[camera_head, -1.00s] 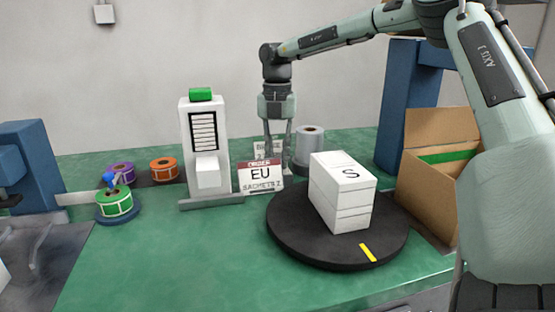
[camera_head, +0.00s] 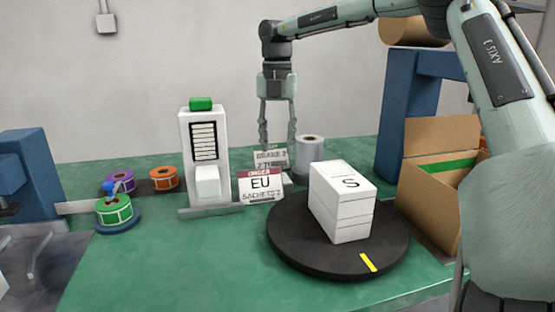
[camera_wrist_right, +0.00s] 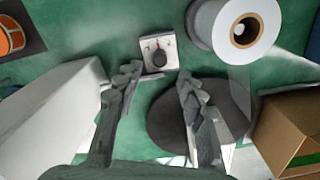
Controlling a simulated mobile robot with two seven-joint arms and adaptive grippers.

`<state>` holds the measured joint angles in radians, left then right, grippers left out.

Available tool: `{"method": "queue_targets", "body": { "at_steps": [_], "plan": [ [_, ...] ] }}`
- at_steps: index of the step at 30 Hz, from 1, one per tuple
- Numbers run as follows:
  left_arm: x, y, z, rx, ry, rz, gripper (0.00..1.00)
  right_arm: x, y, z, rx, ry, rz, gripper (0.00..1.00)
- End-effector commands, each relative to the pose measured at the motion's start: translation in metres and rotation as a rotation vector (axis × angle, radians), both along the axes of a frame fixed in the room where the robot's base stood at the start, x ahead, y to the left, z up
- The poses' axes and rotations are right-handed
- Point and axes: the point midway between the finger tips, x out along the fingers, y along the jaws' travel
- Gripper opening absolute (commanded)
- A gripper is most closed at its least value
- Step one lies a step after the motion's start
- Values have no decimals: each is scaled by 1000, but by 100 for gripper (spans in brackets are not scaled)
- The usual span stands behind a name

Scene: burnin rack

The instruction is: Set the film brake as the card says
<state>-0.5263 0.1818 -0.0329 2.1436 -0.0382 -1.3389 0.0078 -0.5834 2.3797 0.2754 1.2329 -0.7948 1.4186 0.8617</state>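The order card (camera_head: 260,187) reads "EU SACHETS 2". My left gripper is not in view.
A stack of white boxes marked S (camera_head: 342,205) stands on a black turntable (camera_head: 300,248). A white dispenser with a green top (camera_head: 203,155) stands left of the cards. Green, purple and orange label rolls (camera_head: 114,210) are farther left. An open carton (camera_head: 425,198) is at right.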

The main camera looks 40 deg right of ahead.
Motion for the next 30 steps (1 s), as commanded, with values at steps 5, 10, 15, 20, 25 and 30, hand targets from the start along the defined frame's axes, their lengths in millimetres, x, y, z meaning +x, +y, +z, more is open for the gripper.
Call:
{"method": "queue_targets", "body": {
  "at_steps": [5,10,15,20,25,30],
  "plan": [
    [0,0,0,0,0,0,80,0,0,35,-2,-2,0,39],
    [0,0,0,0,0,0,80,0,0,52,-1,2,-1,39],
    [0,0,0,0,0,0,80,0,0,56,0,1,0,39],
    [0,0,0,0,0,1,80,0,0,56,0,1,0,39],
    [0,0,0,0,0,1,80,0,0,56,0,1,0,39],
    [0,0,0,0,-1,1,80,0,0,56,0,1,0,39]
  ]
}}
